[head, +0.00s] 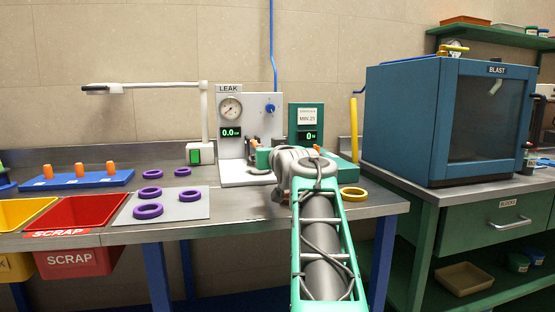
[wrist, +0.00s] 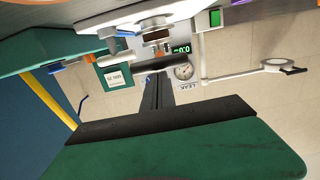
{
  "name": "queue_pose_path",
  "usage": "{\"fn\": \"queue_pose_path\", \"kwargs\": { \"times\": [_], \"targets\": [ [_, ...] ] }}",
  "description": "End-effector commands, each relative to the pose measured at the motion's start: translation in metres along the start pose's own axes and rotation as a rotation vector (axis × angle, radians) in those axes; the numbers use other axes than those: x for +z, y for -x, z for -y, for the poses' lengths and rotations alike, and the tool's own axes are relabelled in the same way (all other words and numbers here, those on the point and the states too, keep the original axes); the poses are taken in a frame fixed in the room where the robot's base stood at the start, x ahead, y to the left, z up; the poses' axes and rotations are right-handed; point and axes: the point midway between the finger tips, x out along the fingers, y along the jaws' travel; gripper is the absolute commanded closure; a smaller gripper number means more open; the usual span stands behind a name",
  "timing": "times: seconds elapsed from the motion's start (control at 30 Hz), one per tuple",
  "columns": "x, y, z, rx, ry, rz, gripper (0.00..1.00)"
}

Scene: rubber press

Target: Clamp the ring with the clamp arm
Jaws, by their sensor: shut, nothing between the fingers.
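The wrist view is upside down. My gripper (wrist: 157,78) shows there as two dark fingers, shut together and empty, pointing toward the leak station (wrist: 205,45). My arm hides part of this area and the fingers in the head view.
Purple rings (head: 148,211) lie on and near a grey mat (head: 190,207). A yellow ring (head: 352,192) lies right of my arm. A green panel (head: 306,120) reads 0 N. A white lamp post (head: 205,115), red scrap bin (head: 80,215) and blue blast cabinet (head: 410,120) stand around.

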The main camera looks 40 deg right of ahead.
Motion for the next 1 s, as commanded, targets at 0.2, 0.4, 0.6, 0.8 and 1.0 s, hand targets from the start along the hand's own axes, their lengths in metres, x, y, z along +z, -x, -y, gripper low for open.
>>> {"fn": "queue_pose_path", "kwargs": {
  "times": [0.2, 0.4, 0.6, 0.8, 1.0],
  "targets": [
    [-0.012, 0.037, 0.004, -0.003, 0.007, -0.026, 1.00],
    [0.011, 0.075, 0.004, -0.003, 0.008, -0.031, 1.00],
    [0.022, 0.092, 0.005, -0.005, 0.008, -0.033, 1.00],
    [0.023, 0.093, 0.005, -0.006, 0.009, -0.034, 1.00],
    [0.022, 0.093, 0.005, -0.006, 0.009, -0.035, 1.00]
  ]
}}
